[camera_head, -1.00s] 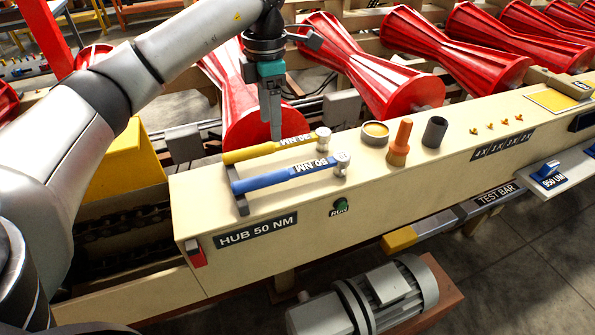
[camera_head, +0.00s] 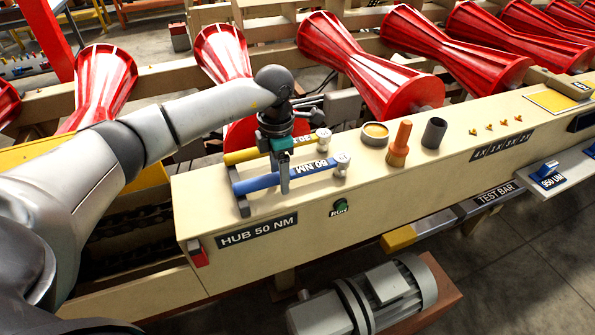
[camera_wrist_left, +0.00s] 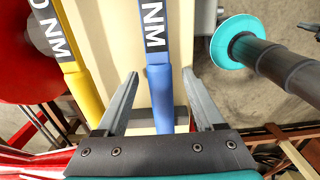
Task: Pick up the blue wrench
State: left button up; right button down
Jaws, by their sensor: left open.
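The blue wrench (camera_head: 256,183), labelled 50 NM, lies on a dark rest on the cream bench top, its silver head to the right. In the left wrist view its blue handle (camera_wrist_left: 156,40) runs between my two fingers. My left gripper (camera_head: 285,187) points down at the handle in the head view, just left of the label. It is open, with a finger on each side of the handle in the left wrist view (camera_wrist_left: 160,74) and a gap to each. Whether a finger touches the handle is unclear. My right gripper is not in view.
A yellow wrench (camera_head: 240,156) lies parallel just behind the blue one, partly hidden by my gripper. A round tin (camera_head: 374,134), an orange-handled brush (camera_head: 399,145) and a dark cup (camera_head: 434,133) stand to the right. Red rollers (camera_head: 365,70) fill the back.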

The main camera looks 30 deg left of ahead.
pick_arm(q)
jog(key=shift+c, duration=0.4)
grip_shut()
dwell(1.0)
